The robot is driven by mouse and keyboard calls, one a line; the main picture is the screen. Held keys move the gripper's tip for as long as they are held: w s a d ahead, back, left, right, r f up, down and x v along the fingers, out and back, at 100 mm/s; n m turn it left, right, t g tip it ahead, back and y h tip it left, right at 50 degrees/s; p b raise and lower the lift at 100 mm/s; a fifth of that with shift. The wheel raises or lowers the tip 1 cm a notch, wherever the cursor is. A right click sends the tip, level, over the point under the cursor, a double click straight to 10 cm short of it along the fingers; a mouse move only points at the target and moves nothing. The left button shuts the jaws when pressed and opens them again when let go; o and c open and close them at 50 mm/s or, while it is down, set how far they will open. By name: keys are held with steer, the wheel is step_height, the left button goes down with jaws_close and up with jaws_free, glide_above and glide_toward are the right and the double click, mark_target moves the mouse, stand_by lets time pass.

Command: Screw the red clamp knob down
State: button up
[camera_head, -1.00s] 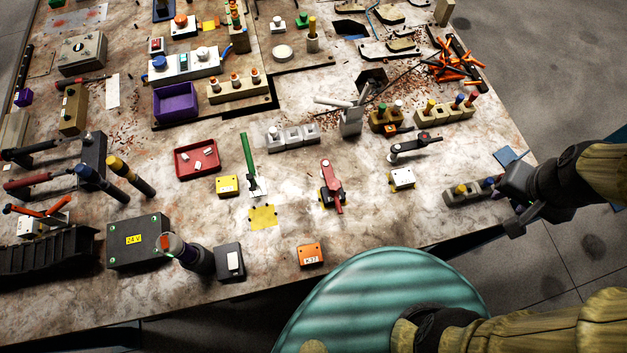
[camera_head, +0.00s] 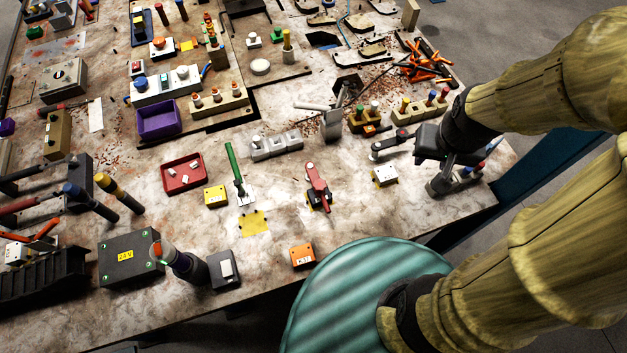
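A red clamp (camera_head: 318,187) stands on the table right of centre, with a red arm and a small pale round top at its far end. No separate red knob can be made out on it. My gripper (camera_head: 432,152) is at the right side of the table, well to the right of the red clamp and apart from it.
A dark-armed clamp (camera_head: 390,146) is close left of my gripper. A green-handled clamp (camera_head: 236,170) and an orange box (camera_head: 303,256) are also near the red clamp. Bare tabletop (camera_head: 352,215) lies front right.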

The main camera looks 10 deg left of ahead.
steer(key=o, duration=0.3)
steer(key=shift+w+a, duration=0.1)
steer(key=shift+a, duration=0.1)
steer(key=n+g+b, duration=0.1)
steer(key=n+g, duration=0.2)
steer(key=n, duration=0.7)
glide_above(320, 184)
step_height(320, 184, down, 3)
steer(key=shift+f, duration=0.1)
step_height(320, 184, down, 17)
steer(key=shift+f+p, duration=0.2)
steer(key=shift+p, duration=0.75)
